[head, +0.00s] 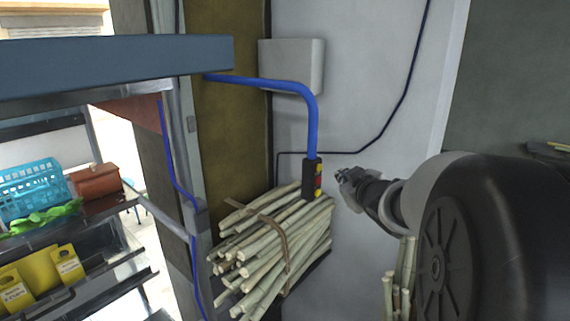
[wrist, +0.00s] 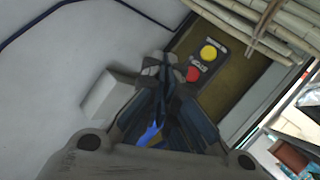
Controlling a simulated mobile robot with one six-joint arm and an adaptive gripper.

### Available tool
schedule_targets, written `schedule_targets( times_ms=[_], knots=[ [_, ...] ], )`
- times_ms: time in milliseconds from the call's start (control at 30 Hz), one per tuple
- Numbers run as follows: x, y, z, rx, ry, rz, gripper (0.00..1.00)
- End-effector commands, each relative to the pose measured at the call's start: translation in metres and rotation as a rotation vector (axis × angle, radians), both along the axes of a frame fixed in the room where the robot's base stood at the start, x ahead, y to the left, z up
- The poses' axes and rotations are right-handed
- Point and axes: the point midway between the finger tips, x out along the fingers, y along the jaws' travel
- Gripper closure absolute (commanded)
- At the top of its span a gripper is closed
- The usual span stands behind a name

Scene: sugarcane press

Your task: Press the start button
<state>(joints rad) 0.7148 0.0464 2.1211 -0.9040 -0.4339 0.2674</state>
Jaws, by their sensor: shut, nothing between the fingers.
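A small black control box (head: 308,179) hangs at the lower end of a thick blue pipe, above the bundle of cane. Its face carries a red button and a yellow button. In the wrist view the yellow button (wrist: 208,53) and the red button (wrist: 193,74) sit on the dark box, with small labels too blurred to read for sure. My gripper (head: 343,176) is shut and empty, just right of the box in the head view, apparently with a gap. In the wrist view its fingertips (wrist: 156,68) appear left of the red button.
A tied bundle of sugarcane (head: 270,245) lies just below the box. More cane (head: 400,275) stands lower right. The blue pipe (head: 312,125) and a grey wall box (head: 292,65) are above. Shelves with a turquoise basket (head: 35,188) are at left.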

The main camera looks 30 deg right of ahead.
Motion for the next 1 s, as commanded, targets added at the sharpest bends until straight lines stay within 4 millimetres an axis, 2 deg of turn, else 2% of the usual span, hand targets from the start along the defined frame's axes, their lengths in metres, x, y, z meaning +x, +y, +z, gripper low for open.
schedule_targets(
  times_ms=[100,267,1000],
  knots=[
    [-0.011,-0.006,0.002,0.001,0.001,-0.002,1.0],
    [-0.019,-0.008,0.0,0.001,0.001,-0.001,1.0],
    [-0.02,-0.008,-0.001,0.0,0.0,0.001,1.0]
  ],
)
